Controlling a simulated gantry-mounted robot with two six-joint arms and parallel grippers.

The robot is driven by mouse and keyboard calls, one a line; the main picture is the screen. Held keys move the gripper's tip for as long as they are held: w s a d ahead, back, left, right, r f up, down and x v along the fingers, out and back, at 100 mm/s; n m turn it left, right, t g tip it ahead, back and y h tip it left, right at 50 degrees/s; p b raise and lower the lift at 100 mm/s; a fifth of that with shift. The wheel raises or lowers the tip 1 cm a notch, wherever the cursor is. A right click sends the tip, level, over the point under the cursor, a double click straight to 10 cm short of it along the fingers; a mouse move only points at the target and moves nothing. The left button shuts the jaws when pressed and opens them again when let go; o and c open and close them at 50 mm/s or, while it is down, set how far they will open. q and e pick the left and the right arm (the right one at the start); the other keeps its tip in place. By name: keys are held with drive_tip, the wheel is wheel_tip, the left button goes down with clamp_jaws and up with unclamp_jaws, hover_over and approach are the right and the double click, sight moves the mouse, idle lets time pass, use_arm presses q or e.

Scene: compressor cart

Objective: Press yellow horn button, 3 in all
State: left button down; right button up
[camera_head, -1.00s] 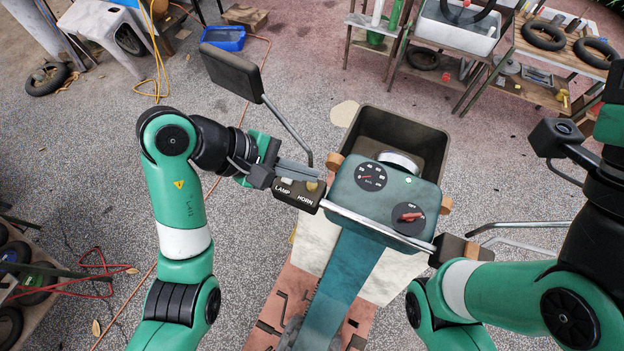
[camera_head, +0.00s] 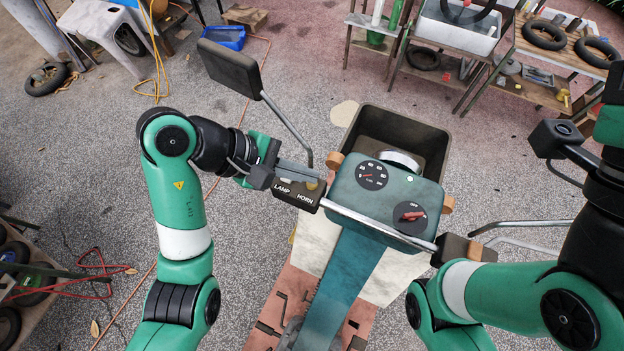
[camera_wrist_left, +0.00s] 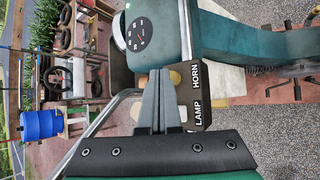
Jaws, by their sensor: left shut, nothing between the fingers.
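The black switch box (camera_head: 297,195), lettered LAMP and HORN, sits on the left part of the cart's handlebar; it also shows in the left wrist view (camera_wrist_left: 205,97). A small yellow patch, the horn button (camera_head: 311,185), shows above the HORN lettering, partly covered. My left gripper (camera_head: 314,174) is shut and empty, with its fingertips at the HORN end of the box.
The teal dashboard (camera_head: 345,200) with a dial (camera_head: 373,176) and a red switch (camera_head: 408,212) lies right of the box. A mirror (camera_head: 230,68) on a metal stalk rises behind my left gripper. Shelves with tyres (camera_head: 542,36) stand far back.

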use_arm(q)
drive_tip(key=shift+f+b, duration=0.45)
idle(0.6)
drive_tip(key=shift+r, duration=0.1)
drive_tip(key=shift+r+p, duration=0.6)
drive_tip(key=shift+r, duration=0.2)
drive_tip(key=shift+r, duration=0.1)
drive_tip(key=shift+r, duration=0.25)
wheel_tip(320, 180, up, 4)
drive_tip(key=p, duration=0.4)
drive_tip(key=shift+r, duration=0.2)
